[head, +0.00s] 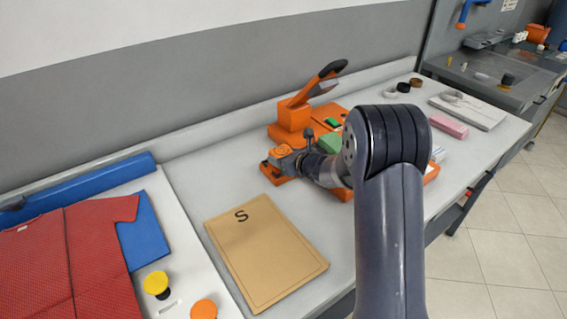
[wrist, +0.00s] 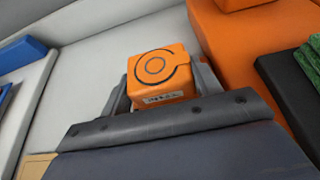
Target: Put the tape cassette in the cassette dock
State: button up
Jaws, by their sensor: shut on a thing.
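The tape cassette (wrist: 158,72) is an orange block with a dark ring on its face and a small label. It sits between the two grey fingers of my gripper (wrist: 163,84), which is shut on it. In the head view, my gripper (head: 284,160) is beside the orange press-like machine (head: 293,116), with the cassette (head: 282,149) partly hidden. The machine has a black-handled lever. I cannot make out the cassette dock for certain; my arm covers part of the machine's area. In the wrist view, a large orange body (wrist: 235,50) stands just right of the cassette.
A tan folder marked S (head: 262,250) lies on the grey counter in front. A red garment (head: 70,255) and blue pieces lie at left, near yellow and orange round knobs. A pink block (head: 449,127) and a white pad are at right. Bare counter lies left of the machine.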

jog(key=shift+f, duration=1.15)
jog(key=shift+f+b, duration=0.25)
jog(key=shift+b, duration=0.05)
jog(key=o, duration=1)
jog(key=shift+r, duration=0.1)
jog(key=shift+c, duration=0.2)
jog(key=shift+r, duration=0.1)
jog(key=shift+r+p, duration=0.15)
jog(key=shift+p, duration=0.25)
jog(key=b+v, duration=0.1)
jog(key=v, duration=1.1)
jog(key=shift+b, duration=0.35)
